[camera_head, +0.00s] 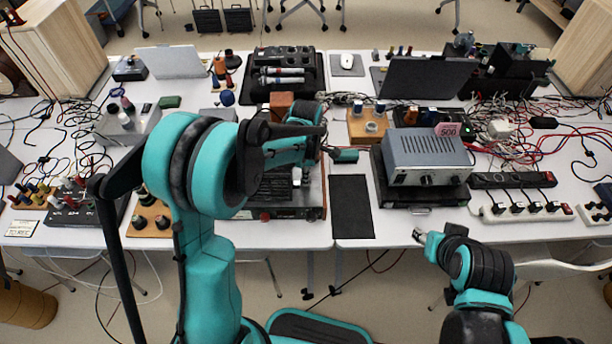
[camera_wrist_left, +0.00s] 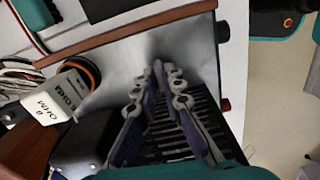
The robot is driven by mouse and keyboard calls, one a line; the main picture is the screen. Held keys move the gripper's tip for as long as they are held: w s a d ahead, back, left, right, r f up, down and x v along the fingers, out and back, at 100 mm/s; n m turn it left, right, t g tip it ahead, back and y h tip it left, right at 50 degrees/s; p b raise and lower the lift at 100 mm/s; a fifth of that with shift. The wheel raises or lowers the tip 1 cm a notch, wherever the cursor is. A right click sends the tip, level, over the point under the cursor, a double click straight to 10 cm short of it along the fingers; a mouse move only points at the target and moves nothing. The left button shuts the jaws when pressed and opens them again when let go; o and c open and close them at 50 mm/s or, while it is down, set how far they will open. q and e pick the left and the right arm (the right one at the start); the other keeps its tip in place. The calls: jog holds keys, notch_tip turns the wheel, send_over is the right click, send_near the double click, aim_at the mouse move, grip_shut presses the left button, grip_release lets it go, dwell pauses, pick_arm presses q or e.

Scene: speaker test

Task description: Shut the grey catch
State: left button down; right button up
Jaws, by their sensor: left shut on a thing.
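I cannot make out the grey catch in either view. My left gripper (camera_head: 297,178) is over the wood-sided metal unit (camera_head: 314,199), with my arm hiding part of it. In the left wrist view its two fingers (camera_wrist_left: 158,72) run close together to their tips, low over the unit's grey metal top (camera_wrist_left: 198,58). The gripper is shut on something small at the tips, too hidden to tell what. My right gripper (camera_head: 419,236) hangs in front of the table at the right, away from the units; its jaws are too small to read.
A white block marked 8 OHM (camera_wrist_left: 60,97) is beside the fingers. A grey box with dials (camera_head: 425,153) stands on a dark unit to the right. A black mat (camera_head: 351,206) lies clear between the units. Cables and power strips (camera_head: 520,210) crowd the right side.

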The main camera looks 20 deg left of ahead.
pick_arm(q)
jog(key=shift+n, duration=0.5)
jog(key=c, duration=1.6)
grip_release()
jog(key=shift+c, duration=0.2)
jog(key=shift+r, duration=0.1)
notch_tip(320, 180, up, 12)
jog(key=shift+s, duration=0.1)
